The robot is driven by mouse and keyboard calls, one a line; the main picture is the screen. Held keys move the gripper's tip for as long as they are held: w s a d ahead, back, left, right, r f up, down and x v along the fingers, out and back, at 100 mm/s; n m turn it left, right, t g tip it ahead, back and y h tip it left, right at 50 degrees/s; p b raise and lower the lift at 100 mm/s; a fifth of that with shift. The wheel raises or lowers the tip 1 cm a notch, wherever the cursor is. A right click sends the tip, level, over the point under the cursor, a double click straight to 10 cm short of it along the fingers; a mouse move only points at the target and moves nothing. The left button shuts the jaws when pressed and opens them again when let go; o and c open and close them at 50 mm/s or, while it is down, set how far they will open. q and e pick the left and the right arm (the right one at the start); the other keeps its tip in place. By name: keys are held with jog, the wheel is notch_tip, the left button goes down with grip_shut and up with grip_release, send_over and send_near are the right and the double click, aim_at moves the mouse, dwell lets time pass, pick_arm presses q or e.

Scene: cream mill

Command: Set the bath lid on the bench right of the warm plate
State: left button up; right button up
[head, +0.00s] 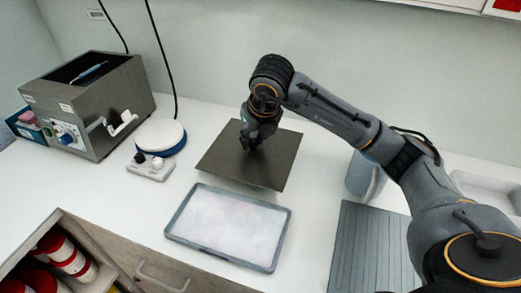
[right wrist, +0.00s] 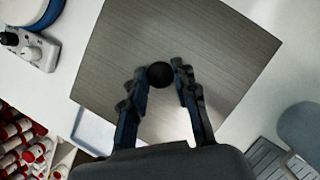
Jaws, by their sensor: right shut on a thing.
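The bath lid (head: 232,164) is a flat, dark grey square plate with a black knob (right wrist: 160,74). It lies level over the bench, to the right of the warm plate (head: 161,137), which has a round white top and a blue rim. My right gripper (head: 251,142) is over the lid, shut on its knob; the lid fills much of the right wrist view (right wrist: 190,45). I cannot tell whether the lid touches the bench or hangs just above it. The steel bath (head: 113,110) stands at the left with its top open. My left gripper is not in view.
A shallow tray (head: 180,237) with a pale surface lies just in front of the lid. A grey ridged mat (head: 350,255) and a grey container (head: 362,175) are to the right. An open shelf with red-and-white jars (head: 68,258) is at lower left.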

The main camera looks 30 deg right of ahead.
aim_at(263, 146)
jog(key=f, duration=0.1)
jog(key=w+d+f, duration=0.1)
jog(key=d+f, duration=0.1)
jog(key=shift+w+d+f+p, duration=0.25)
jog(key=shift+f+p, duration=0.05)
jog(key=shift+f, duration=0.05)
jog(key=f, duration=0.1)
jog(key=f+p, duration=0.1)
jog(key=f, duration=0.1)
jog(key=shift+w+d, duration=0.1)
jog(key=shift+d, duration=0.2)
jog(key=shift+f, duration=0.45)
jog(key=o, duration=1.1)
jog(key=shift+c, duration=0.2)
jog(key=shift+r, duration=0.5)
jog(key=b+v, duration=0.1)
jog(key=v, duration=1)
jog(key=shift+s, duration=0.2)
jog(key=shift+r, duration=0.1)
